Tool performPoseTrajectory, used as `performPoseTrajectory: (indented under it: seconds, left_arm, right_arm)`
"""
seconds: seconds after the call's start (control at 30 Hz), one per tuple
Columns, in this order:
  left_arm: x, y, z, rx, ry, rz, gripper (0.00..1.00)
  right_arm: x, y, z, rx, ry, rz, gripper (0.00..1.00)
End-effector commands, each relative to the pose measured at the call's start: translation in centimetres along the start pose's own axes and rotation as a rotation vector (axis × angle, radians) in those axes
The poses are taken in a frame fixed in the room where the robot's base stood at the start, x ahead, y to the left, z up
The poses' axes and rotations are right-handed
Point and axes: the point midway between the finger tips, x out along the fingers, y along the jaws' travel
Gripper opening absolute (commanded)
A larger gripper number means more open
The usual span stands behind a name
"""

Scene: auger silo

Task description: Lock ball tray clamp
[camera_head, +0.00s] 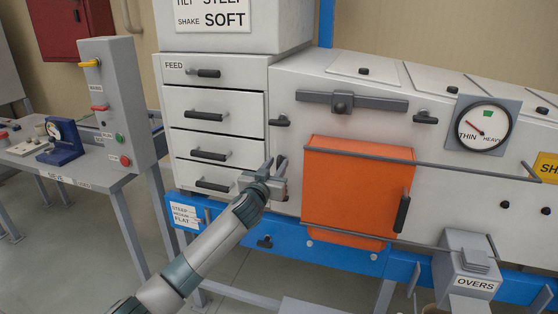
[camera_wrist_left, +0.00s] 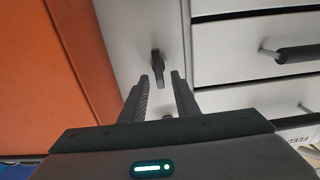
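A small dark clamp lever (camera_wrist_left: 157,62) stands on the pale machine wall between the orange panel and the drawers. In the left wrist view it points roughly along the picture's vertical, just beyond my fingertips. My left gripper (camera_wrist_left: 164,80) is open and empty, its two fingers apart and not touching the lever. In the head view my left gripper (camera_head: 273,178) is close to the wall at the orange panel's left edge, and partly hides the lever (camera_head: 281,162). Which lever belongs to the ball tray is not labelled in view. My right gripper is not in view.
The orange panel (camera_head: 357,185) has a dark handle at its right. Similar dark levers sit above it, at upper left (camera_head: 279,121) and upper right (camera_head: 425,117). Drawers (camera_head: 212,145) with protruding handles are left of my gripper. A blue rail (camera_head: 285,246) runs below.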

Motion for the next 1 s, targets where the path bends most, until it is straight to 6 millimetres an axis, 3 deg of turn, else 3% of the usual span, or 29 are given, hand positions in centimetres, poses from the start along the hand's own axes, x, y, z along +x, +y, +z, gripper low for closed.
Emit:
performPoseTrajectory:
  seconds: [0.3,0.73,0.87,1.0]
  left_arm:
    - [2.4,0.0,0.0,-0.002,0.0,-0.001,0.28]
    - [2.8,0.0,0.0,-0.001,0.0,0.0,0.28]
    - [2.8,0.0,0.0,-0.001,0.0,0.0,0.0]
    - [2.8,0.0,0.0,0.0,0.0,0.0,0.0]
  right_arm:
    - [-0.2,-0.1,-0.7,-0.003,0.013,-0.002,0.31]
    - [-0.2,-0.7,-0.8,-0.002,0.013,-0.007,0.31]
    - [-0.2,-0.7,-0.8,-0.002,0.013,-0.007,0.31]
    - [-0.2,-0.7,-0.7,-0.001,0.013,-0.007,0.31]
